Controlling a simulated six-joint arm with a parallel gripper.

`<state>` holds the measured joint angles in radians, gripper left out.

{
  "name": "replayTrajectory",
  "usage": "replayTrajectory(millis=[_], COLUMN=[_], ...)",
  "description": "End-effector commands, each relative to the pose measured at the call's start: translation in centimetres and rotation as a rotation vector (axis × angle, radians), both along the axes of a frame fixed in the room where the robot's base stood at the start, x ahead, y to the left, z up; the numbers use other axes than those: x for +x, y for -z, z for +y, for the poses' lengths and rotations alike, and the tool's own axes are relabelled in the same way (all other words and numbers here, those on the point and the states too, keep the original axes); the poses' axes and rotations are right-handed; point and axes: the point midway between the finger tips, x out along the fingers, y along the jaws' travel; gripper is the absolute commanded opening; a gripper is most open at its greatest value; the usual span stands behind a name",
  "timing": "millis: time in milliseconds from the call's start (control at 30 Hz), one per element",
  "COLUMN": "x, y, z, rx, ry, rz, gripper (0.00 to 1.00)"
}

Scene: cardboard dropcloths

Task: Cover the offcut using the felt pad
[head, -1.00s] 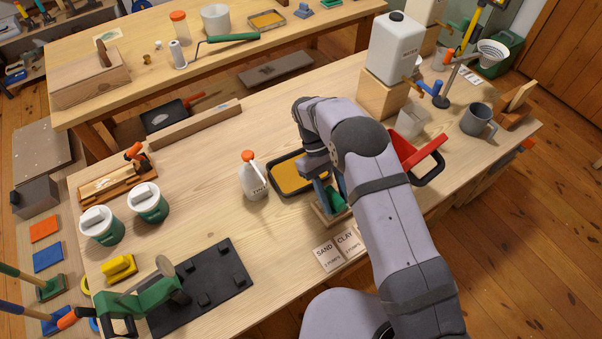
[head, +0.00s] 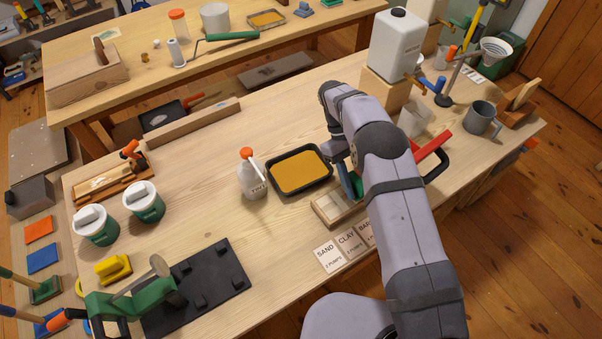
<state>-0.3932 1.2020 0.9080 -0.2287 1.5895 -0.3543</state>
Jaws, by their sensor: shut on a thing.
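My gripper (head: 349,180) is mostly hidden behind my own forearm in the head view. Its visible blue part is beside a small green piece (head: 357,185), which it appears to hold above the right end of a shallow wooden tray (head: 326,219). The green piece may be the felt pad; its shape is largely hidden. The tray's visible compartments show pale insides. I cannot identify the offcut with certainty.
A black tray of ochre material (head: 299,172) and a white bottle with an orange cap (head: 250,180) stand left of my gripper. Labelled cards (head: 340,246) lie in front.

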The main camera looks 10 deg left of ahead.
Motion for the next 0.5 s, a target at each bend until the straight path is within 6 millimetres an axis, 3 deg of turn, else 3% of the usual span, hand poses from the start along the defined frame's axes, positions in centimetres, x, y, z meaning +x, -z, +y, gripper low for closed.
replayTrajectory(millis=[500], x=[-0.23], y=[-0.20], z=[0.19], rx=[-0.001], ry=[-0.002], rz=[0.001], gripper=[0.10])
